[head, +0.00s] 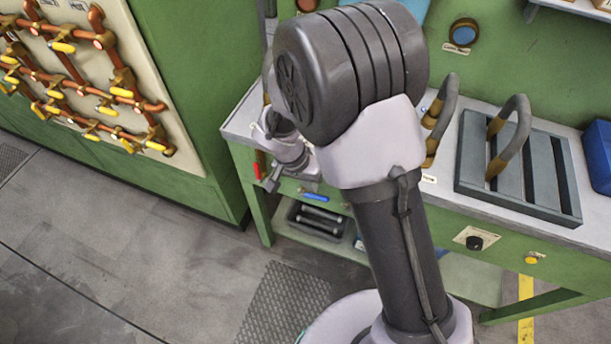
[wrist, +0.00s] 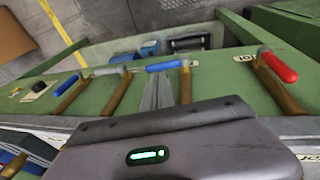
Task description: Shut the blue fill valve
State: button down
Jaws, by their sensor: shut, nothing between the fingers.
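The blue fill valve handle (head: 315,197) is on the green front of the bench, lying roughly level in the head view. In the wrist view the blue handle (wrist: 165,66) lies crosswise, with a brown pipe at its right end. My gripper (head: 290,172) is above and left of the handle in the head view, partly hidden behind my arm. In the wrist view my gripper's grey fingers (wrist: 163,90) are together and empty, reaching up to just below the blue handle. I cannot tell whether they touch it.
A red handle (wrist: 278,67) is right of the blue one in the wrist view, and a white handle (wrist: 107,71) is left. A grey slatted tray (head: 520,170) and hoses occupy the bench top. A pipe panel (head: 160,60) stands at left. The floor is open.

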aim_at(318, 196)
jog(key=b+x, duration=0.1)
jog(key=x, duration=0.4)
jog(key=shift+f+b, duration=0.1)
jog(key=shift+b, duration=0.3)
